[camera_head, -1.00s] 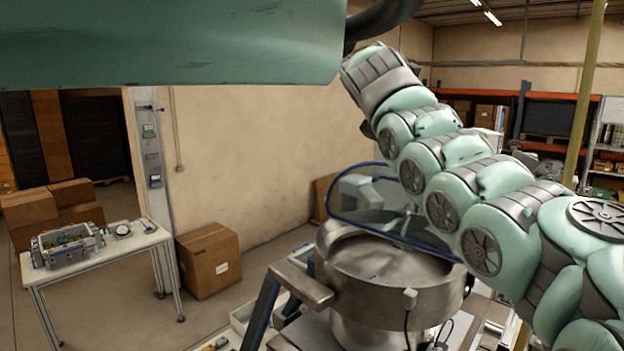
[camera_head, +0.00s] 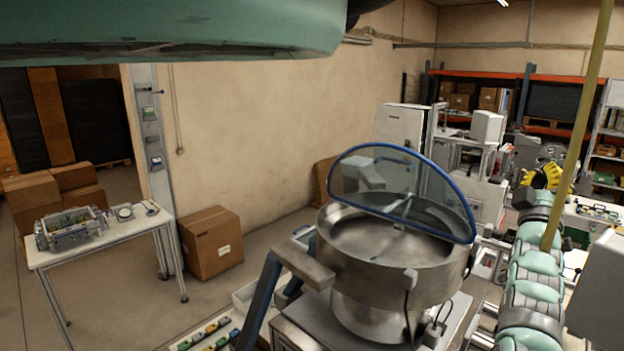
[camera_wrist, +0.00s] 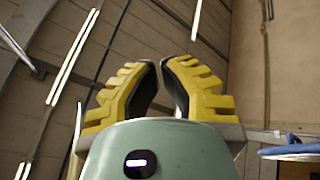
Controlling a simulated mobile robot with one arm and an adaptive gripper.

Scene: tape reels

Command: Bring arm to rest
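My gripper (camera_wrist: 154,75) shows in the wrist view with two yellow ribbed fingers. The fingertips stand a little apart, with a narrow empty gap between them. The fingers point at the ceiling and wall, and nothing is held. In the head view my yellow gripper (camera_head: 543,177) is at the right, at the end of my green arm, partly hidden by the arm. The arm stands to the right of the steel bowl machine, apart from it in the picture.
A steel bowl (camera_head: 385,250) with a blue-rimmed clear guard (camera_head: 440,190) stands in the middle. A white table (camera_head: 110,244) with a grey crate is at the left, beside a cardboard box (camera_head: 211,242). A yellow pole (camera_head: 580,110) crosses in front of the right side.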

